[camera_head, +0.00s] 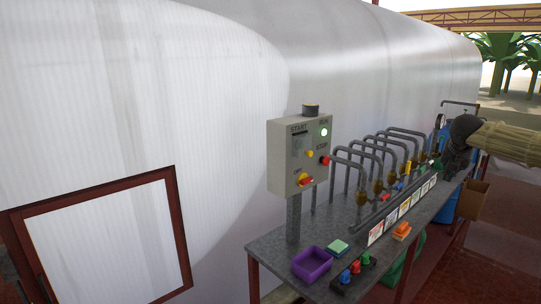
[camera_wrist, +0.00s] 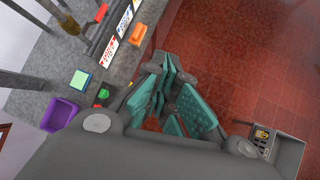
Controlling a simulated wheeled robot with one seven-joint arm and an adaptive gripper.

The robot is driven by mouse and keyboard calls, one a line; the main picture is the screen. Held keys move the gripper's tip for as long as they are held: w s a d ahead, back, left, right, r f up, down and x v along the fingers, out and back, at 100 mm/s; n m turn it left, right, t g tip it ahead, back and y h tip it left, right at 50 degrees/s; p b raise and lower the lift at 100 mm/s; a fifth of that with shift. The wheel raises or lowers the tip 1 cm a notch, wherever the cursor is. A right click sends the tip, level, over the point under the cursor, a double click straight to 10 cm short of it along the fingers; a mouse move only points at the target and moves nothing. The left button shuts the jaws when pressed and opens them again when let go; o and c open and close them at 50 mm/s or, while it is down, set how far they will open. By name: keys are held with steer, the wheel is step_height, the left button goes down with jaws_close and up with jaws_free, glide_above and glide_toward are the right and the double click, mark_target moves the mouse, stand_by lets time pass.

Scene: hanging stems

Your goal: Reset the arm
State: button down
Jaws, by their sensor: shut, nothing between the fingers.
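My gripper (camera_wrist: 172,88) shows large in the wrist view, with teal pads on grey fingers. It is shut with nothing held, above the red tiled floor beside the bench edge. In the head view my gripper (camera_head: 452,160) is a dark shape at the far right end of the bench (camera_head: 262,246), on the end of my beige arm. Its fingertips are hard to make out there.
A grey control box (camera_head: 299,158) stands on a post. Bent grey pipes (camera_head: 352,150) line the bench. A purple tray (camera_head: 312,264), a green sponge-like block (camera_head: 338,248) and an orange block (camera_head: 401,231) lie on it. A cardboard box (camera_head: 474,200) is beyond.

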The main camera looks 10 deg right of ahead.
steer(key=w+a+f+n+h, duration=0.1)
steer(key=w+a+f+n, duration=0.2)
steer(key=a+f+n, duration=0.45)
steer(key=w+a+f+n+h, duration=0.1)
steer(key=w+a+f+n, duration=0.3)
steer(key=a+f, duration=0.65)
steer(key=s+a+f+n+t+y, duration=0.1)
steer(key=s+a+f+n, duration=0.55)
steer(key=a+f, duration=0.3)
steer(key=s+a+f+n+y, duration=0.2)
steer(key=s+a+f+n, duration=0.3)
steer(key=a+f+n, duration=0.45)
steer(key=s+a+f+n+g+y, duration=0.1)
steer(key=s+a+f+n, duration=0.35)
steer(key=s+f, duration=0.5)
steer(key=s+a+f+n+g+y, duration=0.2)
steer(key=s+a+f+n, duration=0.3)
steer(key=s, duration=0.8)
steer(key=s+a+f+n+g, duration=0.15)
steer(key=s+n, duration=0.25)
steer(key=s, duration=0.7)
steer(key=s+f+n+g, duration=0.3)
steer(key=s+n, duration=0.1)
steer(key=s, duration=0.7)
step_height(320, 180, down, 11)
steer(key=b, duration=1)
steer(key=shift+r+y+b, duration=0.15)
steer(key=shift+y+b, duration=0.2)
steer(key=shift+y, duration=0.05)
